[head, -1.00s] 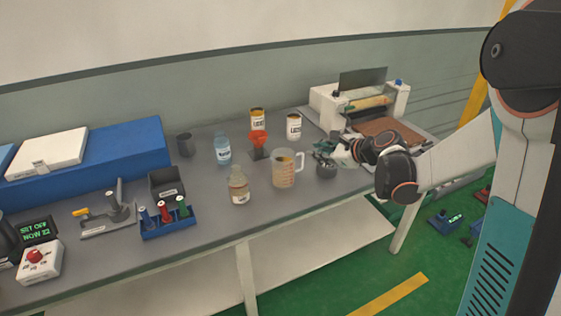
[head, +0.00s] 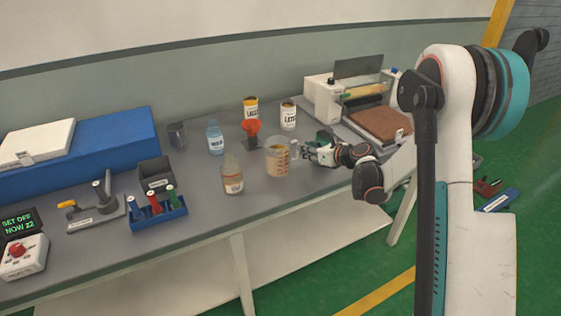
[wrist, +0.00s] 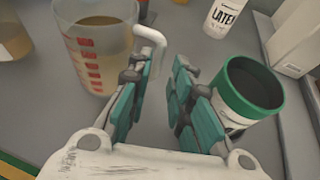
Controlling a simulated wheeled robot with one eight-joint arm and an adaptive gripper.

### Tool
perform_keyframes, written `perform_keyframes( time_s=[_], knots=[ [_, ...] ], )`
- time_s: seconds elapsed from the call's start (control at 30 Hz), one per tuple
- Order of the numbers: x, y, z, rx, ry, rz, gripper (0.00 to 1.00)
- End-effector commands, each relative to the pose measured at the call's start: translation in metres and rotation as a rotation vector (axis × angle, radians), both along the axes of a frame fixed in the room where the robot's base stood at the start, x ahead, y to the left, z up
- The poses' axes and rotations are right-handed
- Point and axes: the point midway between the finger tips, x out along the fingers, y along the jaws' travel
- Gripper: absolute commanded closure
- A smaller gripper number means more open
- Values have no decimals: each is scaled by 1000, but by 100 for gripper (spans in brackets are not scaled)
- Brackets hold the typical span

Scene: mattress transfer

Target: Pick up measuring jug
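The measuring jug (head: 277,160) is clear with red markings and holds a brown liquid. It stands upright on the grey table, and its white handle points right. In the wrist view the jug (wrist: 92,50) is at upper left, with its handle (wrist: 152,42) just ahead of the left finger. My gripper (head: 309,150) is right beside the jug on its handle side. In the wrist view the gripper (wrist: 158,88) is open, with a clear gap between its teal-padded fingers. The handle's end lies near the left fingertip; I cannot tell whether they touch.
A green-rimmed can (wrist: 250,92) stands close to my right finger. A white can marked LATEX (wrist: 225,15) is beyond. The table front (head: 215,215) is clear.

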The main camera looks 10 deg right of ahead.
Motion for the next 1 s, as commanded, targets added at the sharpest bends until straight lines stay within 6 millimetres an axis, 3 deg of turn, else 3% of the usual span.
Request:
perform_keyframes(
  time_s=[0.27, 0.5, 0.77, 0.87, 1.0],
  knots=[
    [16, 11, -11, -2, -1, 1, 80],
    [42, 28, -25, -2, -1, 1, 80],
    [46, 30, -25, -1, -1, -1, 80],
    [46, 30, -24, -1, -1, -1, 98],
    [46, 30, -24, -1, -1, -1, 100]
  ],
)
